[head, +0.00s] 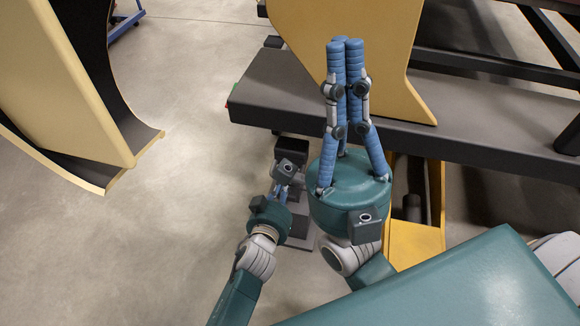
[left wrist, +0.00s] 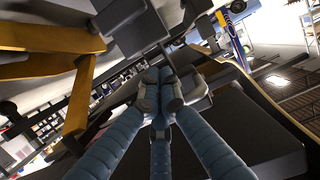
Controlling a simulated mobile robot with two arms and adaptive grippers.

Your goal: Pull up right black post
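A dark upright post-like part with a black block top (head: 292,148) stands below the edge of the dark platform, over stepped grey plates. My left gripper (head: 282,185) is right at it, partly hidden by its own wrist. In the left wrist view my left fingers (left wrist: 158,78) come together at their tips, against or just in front of a dark grey part (left wrist: 185,62). I cannot tell whether they pinch it. My right gripper (head: 345,45) has its three blue fingers drawn together, empty, above the platform. I cannot tell for certain which part is the right black post.
The long dark platform (head: 270,95) crosses behind my grippers, with a tan curved panel (head: 350,35) on it. A yellow frame (head: 415,240) stands at its near side. A large tan and black curved shell (head: 60,90) stands at the left. The floor between (head: 190,180) is clear.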

